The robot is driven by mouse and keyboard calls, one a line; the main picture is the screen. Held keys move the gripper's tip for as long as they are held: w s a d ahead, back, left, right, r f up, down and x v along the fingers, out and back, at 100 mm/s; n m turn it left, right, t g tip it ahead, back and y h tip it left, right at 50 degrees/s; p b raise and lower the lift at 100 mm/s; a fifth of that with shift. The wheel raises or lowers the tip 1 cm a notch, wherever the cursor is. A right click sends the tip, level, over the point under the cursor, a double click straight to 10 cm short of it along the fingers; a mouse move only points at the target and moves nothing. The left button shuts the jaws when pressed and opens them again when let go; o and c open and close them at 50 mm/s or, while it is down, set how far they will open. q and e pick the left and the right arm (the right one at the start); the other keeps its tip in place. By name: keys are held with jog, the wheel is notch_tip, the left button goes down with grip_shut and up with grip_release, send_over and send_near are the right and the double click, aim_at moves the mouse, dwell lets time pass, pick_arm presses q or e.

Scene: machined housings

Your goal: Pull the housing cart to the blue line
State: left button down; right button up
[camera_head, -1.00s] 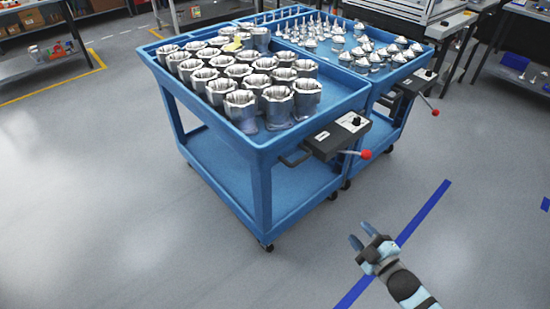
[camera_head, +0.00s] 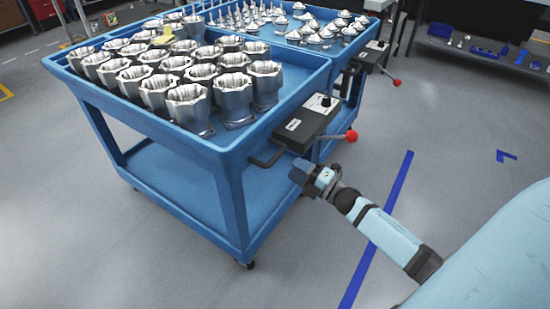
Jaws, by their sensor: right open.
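The blue housing cart (camera_head: 225,160) stands in the left and middle of the view, its top tray holding several silver machined housings (camera_head: 187,108). A black handle (camera_head: 266,158) and a black box (camera_head: 308,119) with a red-knobbed lever (camera_head: 351,135) are on its near right end. The blue line (camera_head: 384,219) runs across the floor to the right of the cart. My right gripper (camera_head: 303,172) is open and empty, just right of and a little below the handle; I see no contact with it. My left gripper is not in view.
A second blue cart (camera_head: 359,92) with small silver cone-shaped parts (camera_head: 318,33) stands right behind the first. Another short blue mark (camera_head: 507,156) is on the floor at right. A dark shelf (camera_head: 480,55) stands at back right.

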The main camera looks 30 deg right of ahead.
aim_at(276, 155)
jog(key=x, duration=0.7)
jog(key=shift+w, duration=0.25)
grip_shut()
